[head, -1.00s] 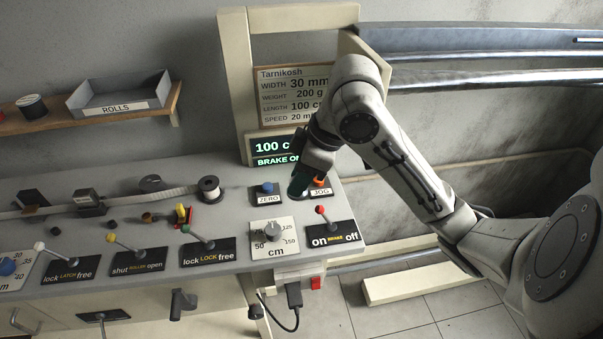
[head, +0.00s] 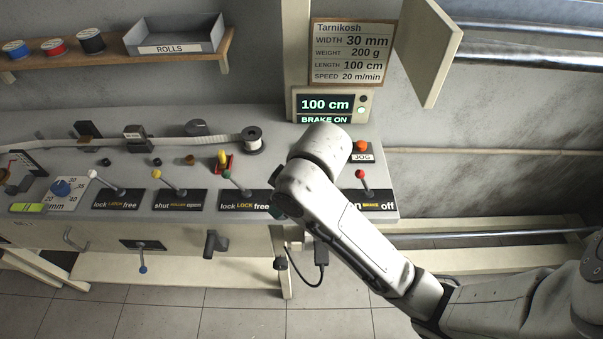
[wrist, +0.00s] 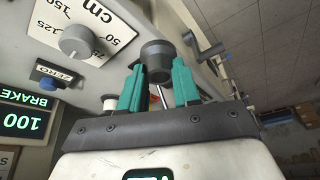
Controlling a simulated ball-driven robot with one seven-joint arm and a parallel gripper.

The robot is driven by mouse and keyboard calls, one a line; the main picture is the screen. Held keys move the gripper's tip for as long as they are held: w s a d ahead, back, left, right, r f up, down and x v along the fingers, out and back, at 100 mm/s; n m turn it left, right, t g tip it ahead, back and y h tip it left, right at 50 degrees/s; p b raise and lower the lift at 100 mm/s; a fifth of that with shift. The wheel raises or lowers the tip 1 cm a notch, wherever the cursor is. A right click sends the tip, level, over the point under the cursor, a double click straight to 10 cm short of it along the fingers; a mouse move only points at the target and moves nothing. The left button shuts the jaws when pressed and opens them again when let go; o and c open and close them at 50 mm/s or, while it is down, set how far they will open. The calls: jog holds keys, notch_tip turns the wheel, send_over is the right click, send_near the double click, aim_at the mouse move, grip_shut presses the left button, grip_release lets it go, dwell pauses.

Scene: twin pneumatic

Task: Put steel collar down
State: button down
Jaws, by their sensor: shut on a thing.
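The gripper is over the front right of the grey bench (head: 75,150).
The display (head: 325,104) reads 100 cm, BRAKE ON. The lock lever (head: 237,188) and brake lever (head: 363,182) stand either side of my arm. The cm dial (wrist: 73,40) is close by in the wrist view. Small dark and brass pieces (head: 190,160) lie further left on the bench.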

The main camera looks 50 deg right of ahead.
jog(key=w+a+f+m, duration=0.1)
jog(key=w+a+f, duration=0.5)
jog(key=a, duration=0.3)
jog(key=shift+w+a+f+m+h, duration=0.2)
jog(key=shift+f+m+h, duration=0.1)
jog(key=shift+f, duration=0.15)
dwell(0.5)
